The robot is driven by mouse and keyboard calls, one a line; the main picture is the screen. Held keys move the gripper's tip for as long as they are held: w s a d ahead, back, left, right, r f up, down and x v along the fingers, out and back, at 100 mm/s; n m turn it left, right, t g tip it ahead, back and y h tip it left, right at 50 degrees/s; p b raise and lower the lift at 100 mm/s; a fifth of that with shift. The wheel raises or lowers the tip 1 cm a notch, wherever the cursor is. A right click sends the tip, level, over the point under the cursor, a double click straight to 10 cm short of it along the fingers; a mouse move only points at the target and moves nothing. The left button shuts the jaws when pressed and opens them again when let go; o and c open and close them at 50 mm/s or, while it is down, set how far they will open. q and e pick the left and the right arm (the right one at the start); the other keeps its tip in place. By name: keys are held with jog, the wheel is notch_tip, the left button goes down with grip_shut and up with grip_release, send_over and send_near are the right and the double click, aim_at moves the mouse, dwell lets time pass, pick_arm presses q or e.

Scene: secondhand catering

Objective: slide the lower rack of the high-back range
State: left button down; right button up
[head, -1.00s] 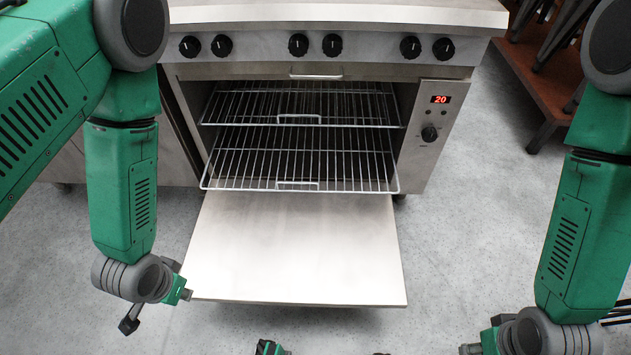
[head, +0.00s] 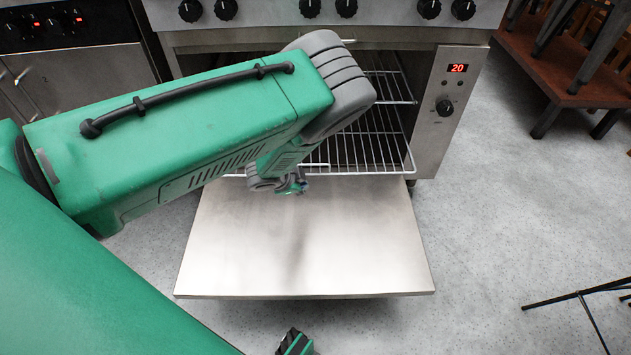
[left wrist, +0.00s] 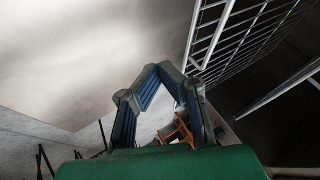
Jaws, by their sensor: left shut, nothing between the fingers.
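The high-back range (head: 442,120) stands ahead with its oven door (head: 310,250) folded down flat. The lower rack (head: 375,152) is a wire shelf, and its front edge reaches out over the door's inner end. My left gripper (head: 298,186) is at the rack's front edge, over the door. In the left wrist view my left gripper (left wrist: 152,70) is shut and empty, with wire rack bars (left wrist: 235,35) close beyond it to the right. Contact with the rack cannot be told.
The upper rack (head: 390,88) sits above, further back. A control panel (head: 447,100) with a red "20" is right of the oven opening. Stacked furniture on a brown top (head: 560,60) stands at right, and thin dark legs (head: 580,293) at lower right. The floor between is clear.

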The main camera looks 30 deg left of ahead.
pick_arm(q)
jog(key=w+a+f+b, duration=0.2)
jog(key=w+f+b, duration=0.2)
jog(key=w, duration=0.3)
jog(key=shift+w+f+b, duration=0.15)
jog(key=shift+f+b, duration=0.25)
jog(key=shift+f, duration=0.35)
pick_arm(e)
notch_tip(320, 180, down, 5)
jog(key=shift+a+f, duration=0.15)
jog(key=shift+f, duration=0.05)
